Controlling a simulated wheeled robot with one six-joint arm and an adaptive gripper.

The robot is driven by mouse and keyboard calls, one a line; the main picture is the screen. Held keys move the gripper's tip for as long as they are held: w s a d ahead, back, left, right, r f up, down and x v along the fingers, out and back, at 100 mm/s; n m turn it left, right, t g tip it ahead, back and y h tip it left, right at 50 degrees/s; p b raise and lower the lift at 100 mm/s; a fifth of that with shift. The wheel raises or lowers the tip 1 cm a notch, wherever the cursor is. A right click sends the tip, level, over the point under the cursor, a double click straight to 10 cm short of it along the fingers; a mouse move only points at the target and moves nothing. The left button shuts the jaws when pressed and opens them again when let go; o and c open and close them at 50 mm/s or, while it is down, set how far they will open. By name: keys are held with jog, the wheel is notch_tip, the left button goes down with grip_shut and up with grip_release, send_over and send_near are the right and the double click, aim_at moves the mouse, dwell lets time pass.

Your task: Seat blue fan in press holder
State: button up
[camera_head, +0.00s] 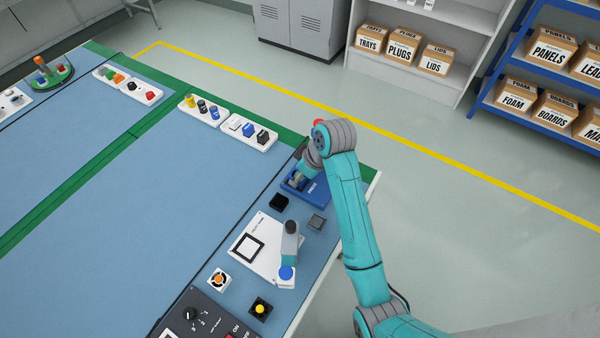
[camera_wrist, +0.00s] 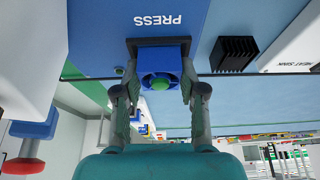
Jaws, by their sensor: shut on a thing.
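The blue fan (camera_wrist: 176,67) has a green hub and sits between the fingers of my gripper (camera_wrist: 160,90) in the wrist view. My gripper is shut on it. A dark bracket, which looks like the press holder (camera_wrist: 150,43), lies right against the fan's far side, below the word PRESS on the blue press (camera_wrist: 185,18). I cannot tell whether the fan is fully inside the holder or only touching it. In the head view my gripper (camera_head: 296,181) is low over the blue press (camera_head: 318,192), and my arm hides the fan and holder.
A black heat sink (camera_wrist: 232,52) stands beside the press. A grey block (camera_head: 317,221) and a white station plate (camera_head: 252,258) are nearer. White trays (camera_head: 262,146) line the back.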

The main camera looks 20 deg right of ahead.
jog(key=o, duration=1.2)
jog(key=shift+c, duration=0.2)
jog(key=shift+s+d+r, duration=0.15)
jog(key=shift+r, duration=0.35)
jog(key=s+d, duration=0.2)
jog(key=s, duration=0.1)
jog(key=s+d, duration=0.2)
jog(key=s, duration=0.1)
jog(key=s+d, duration=0.3)
jog(key=s, duration=0.1)
